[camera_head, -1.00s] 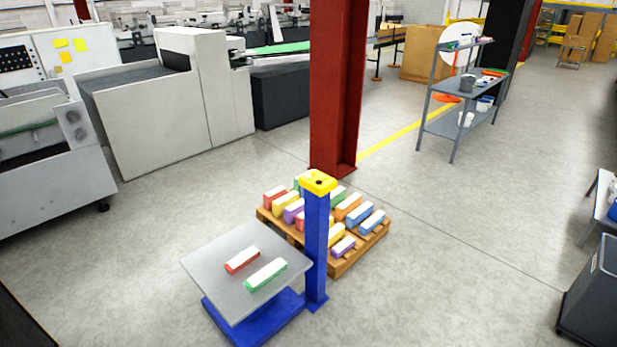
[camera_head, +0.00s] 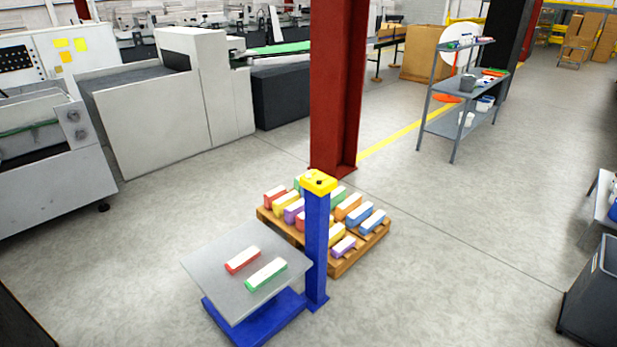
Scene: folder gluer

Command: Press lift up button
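A lift stands in the lower middle of the head view. It has a blue post (camera_head: 316,250), a grey platform (camera_head: 222,262) and a blue base (camera_head: 262,318). A yellow control head (camera_head: 319,182) caps the post. Small dark and pale spots show on its top, too small to tell which button is which. A red and white box (camera_head: 242,260) and a green and white box (camera_head: 266,274) lie on the platform. Neither of my grippers is in view.
A wooden pallet (camera_head: 341,266) with several coloured boxes stands right behind the post. A red column (camera_head: 335,90) rises behind it. White machines (camera_head: 160,115) stand at left, a grey shelf (camera_head: 462,105) at back right, a dark bin (camera_head: 592,295) at lower right.

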